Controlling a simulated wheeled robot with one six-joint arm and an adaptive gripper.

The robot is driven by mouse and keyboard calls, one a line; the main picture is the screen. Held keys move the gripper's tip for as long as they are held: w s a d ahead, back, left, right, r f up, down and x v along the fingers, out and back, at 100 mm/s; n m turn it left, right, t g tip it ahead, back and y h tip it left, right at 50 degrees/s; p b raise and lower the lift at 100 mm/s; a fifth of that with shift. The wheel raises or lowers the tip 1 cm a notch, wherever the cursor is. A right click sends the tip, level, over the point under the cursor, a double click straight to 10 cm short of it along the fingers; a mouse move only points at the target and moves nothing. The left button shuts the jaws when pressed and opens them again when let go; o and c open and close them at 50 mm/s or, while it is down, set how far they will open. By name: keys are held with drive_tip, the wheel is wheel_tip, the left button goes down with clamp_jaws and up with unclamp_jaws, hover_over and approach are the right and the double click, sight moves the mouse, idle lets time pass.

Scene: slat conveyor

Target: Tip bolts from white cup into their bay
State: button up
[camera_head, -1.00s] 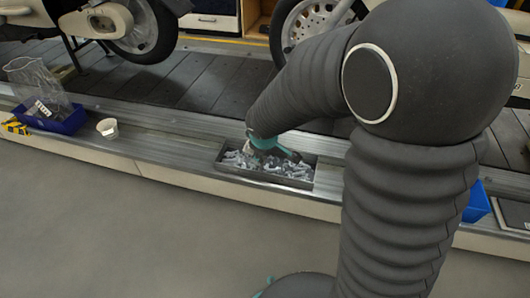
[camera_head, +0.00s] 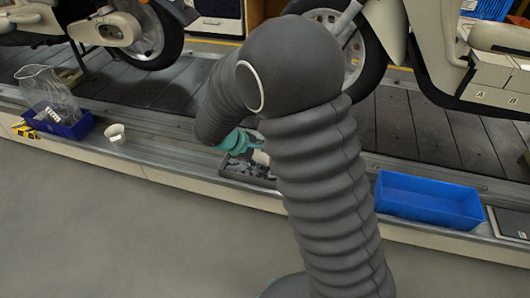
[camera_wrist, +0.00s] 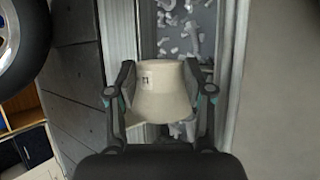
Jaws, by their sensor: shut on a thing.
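A cream-white cup (camera_wrist: 165,95) with a small dark mark is between the fingers of my gripper (camera_wrist: 163,84) in the wrist view. The fingers are shut on its sides. Its narrow end points up the picture and its wide end down. A grey tray (camera_head: 228,176) lies below the gripper (camera_head: 243,146) on the ledge, partly hidden by my arm. Pale bolts (camera_wrist: 184,40) lie in it. Some pale pieces (camera_wrist: 184,130) show by the cup's wide end; I cannot tell if they lie in the tray or are falling.
Another white cup (camera_head: 115,132) stands on the ledge at left, beside a blue bin (camera_head: 68,130) with a clear bag (camera_head: 45,92). An empty blue bin (camera_head: 430,201) stands at right. Scooters stand on the slat conveyor (camera_head: 170,98) behind. The grey floor in front is clear.

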drive_tip(key=h+p, duration=0.1)
drive_tip(key=a+r+n+h+p, duration=0.1)
drive_tip(key=h, duration=0.1)
drive_tip(key=w+a+g+h+p, duration=0.1)
drive_tip(key=p, duration=0.1)
drive_tip(key=shift+a+r+n+h, duration=0.15)
drive_tip(key=shift+r+n+h, duration=0.15)
drive_tip(key=shift+h, duration=0.1)
drive_tip(key=a+h, duration=0.1)
drive_tip(key=a+n+h, duration=0.1)
drive_tip(key=h, duration=0.1)
drive_tip(key=w+r+n+h, duration=0.1)
drive_tip(key=shift+a+h, duration=0.4)
idle(0.5)
wheel_tip(320, 180, up, 7)
idle(0.8)
